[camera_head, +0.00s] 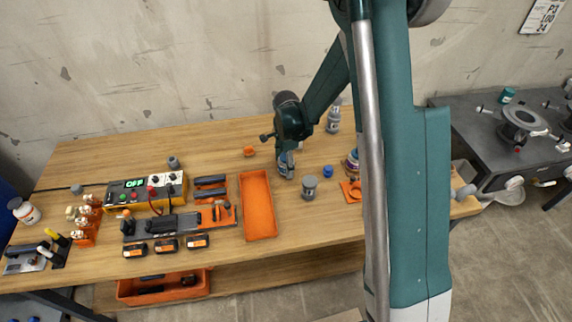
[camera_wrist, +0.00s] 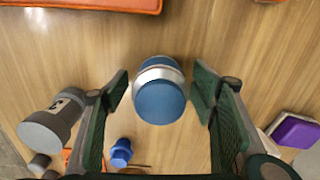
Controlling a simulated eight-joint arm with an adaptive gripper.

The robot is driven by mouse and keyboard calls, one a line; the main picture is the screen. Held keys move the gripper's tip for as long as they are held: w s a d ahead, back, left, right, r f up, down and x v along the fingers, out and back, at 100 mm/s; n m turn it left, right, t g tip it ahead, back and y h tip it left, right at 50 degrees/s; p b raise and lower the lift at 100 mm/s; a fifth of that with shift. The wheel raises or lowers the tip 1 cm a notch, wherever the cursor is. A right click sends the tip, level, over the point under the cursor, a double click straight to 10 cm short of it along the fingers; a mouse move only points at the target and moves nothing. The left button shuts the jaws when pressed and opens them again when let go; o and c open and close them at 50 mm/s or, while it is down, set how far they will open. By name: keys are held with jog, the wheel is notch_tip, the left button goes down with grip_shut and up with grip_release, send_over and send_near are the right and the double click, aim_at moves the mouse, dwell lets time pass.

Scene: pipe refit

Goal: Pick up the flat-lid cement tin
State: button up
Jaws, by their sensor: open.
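A round tin with a blue lid and a silver rim (camera_wrist: 160,95) stands between the fingers of my gripper (camera_wrist: 163,84) in the wrist view. My gripper is open, with a finger on each side of the tin and a visible gap. In the head view my gripper (camera_head: 287,160) is low over the table and largely hides this tin. A grey tin with a flat-looking lid (camera_head: 309,187) stands just right of it; it also shows in the wrist view (camera_wrist: 52,120). I cannot tell for sure which is the flat-lid cement tin.
An orange tray (camera_head: 258,205) lies close left of my gripper. A grey bottle (camera_head: 333,118) stands behind. Bare wood lies at the back left of the table (camera_head: 130,155).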

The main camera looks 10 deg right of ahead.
dwell(0.4)
jog(key=c, duration=1.1)
jog(key=shift+r, duration=0.2)
jog(key=shift+c, duration=0.2)
jog(key=shift+r+p, duration=0.7)
jog(key=shift+r, duration=4.15)
